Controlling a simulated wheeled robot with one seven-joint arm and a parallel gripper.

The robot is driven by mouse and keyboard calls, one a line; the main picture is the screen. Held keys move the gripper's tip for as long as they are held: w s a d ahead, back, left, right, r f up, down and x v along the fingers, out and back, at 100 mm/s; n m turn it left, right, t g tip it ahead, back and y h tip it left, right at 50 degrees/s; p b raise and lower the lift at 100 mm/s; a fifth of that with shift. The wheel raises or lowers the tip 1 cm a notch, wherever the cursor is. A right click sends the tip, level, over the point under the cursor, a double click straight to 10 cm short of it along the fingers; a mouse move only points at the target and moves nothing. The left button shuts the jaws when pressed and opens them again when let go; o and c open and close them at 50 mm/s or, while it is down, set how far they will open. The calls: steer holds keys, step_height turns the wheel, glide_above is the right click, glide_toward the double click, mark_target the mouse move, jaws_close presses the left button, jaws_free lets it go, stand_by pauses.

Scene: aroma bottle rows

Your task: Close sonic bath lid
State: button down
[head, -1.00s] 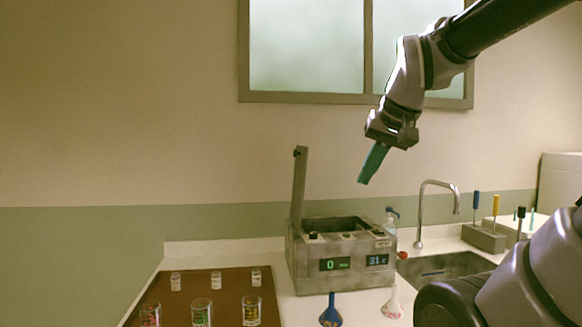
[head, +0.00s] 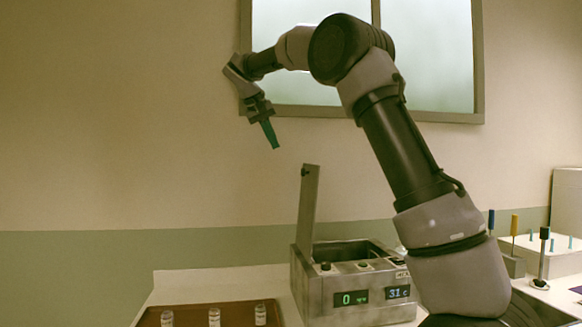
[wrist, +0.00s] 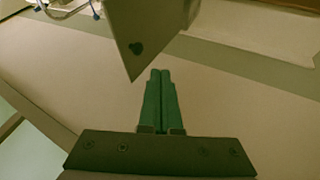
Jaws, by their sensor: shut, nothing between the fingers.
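The sonic bath (head: 355,283) is a grey metal box with two displays, standing on the counter. Its lid (head: 308,208) stands nearly upright on the left side of the box, tilted slightly, with a dark knob near its top. The bath's top is open. My gripper (head: 276,146) is above and to the left of the lid's top edge, apart from it in the head view. Its green fingers (wrist: 161,100) are together and empty. In the wrist view, the lid's corner (wrist: 135,45) with a dark knob lies just beyond the fingertips.
A brown tray (head: 183,311) with several small glass vials is at the front left. To the right are a tool holder (head: 514,266) and a white block with pegs (head: 560,254). A window (head: 425,70) is behind my arm. The air left of the lid is clear.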

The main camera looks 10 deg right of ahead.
steer(key=w+d+f, duration=0.4)
steer(key=d+f, duration=0.4)
steer(key=shift+w+f, duration=0.2)
steer(key=shift+w, duration=0.05)
stand_by(0.4)
